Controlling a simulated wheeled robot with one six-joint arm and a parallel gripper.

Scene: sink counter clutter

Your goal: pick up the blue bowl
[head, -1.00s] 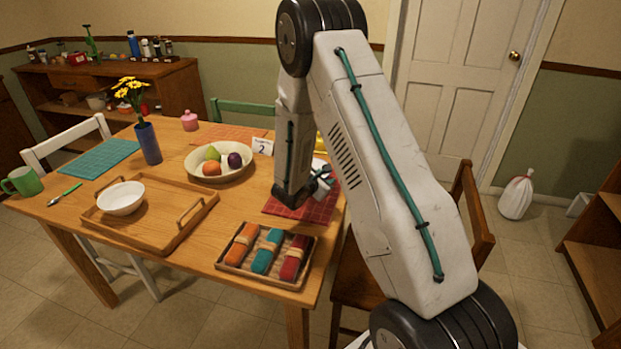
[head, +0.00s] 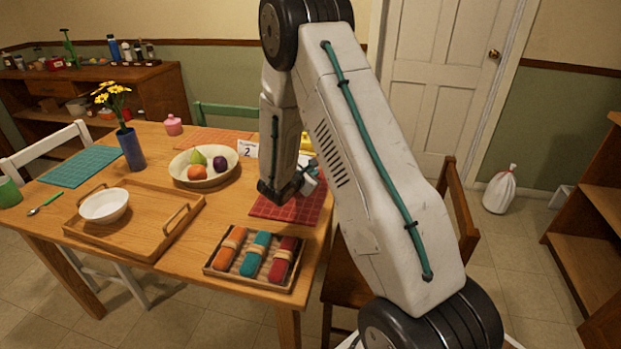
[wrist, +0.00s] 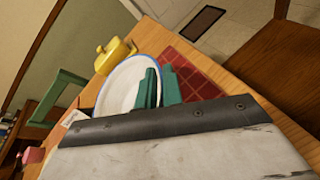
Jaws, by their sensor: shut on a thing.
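The bowl (wrist: 120,88), pale inside with a blue rim, shows large in the wrist view, near the red placemat (wrist: 192,75). My gripper (wrist: 160,88) has two green fingers at the bowl's right side and is shut on its rim. I cannot tell whether the bowl touches the table or hangs just above it. In the head view my arm covers most of the bowl and the fingertips, above the red placemat (head: 290,208) at the table's right end.
A yellow teapot (wrist: 115,55) stands just beyond the bowl. A cutlery tray with rolled napkins (head: 212,266), a fruit bowl (head: 225,181) and a wooden tray with a white bowl (head: 103,206) are on the table. A chair (head: 462,215) stands at the right.

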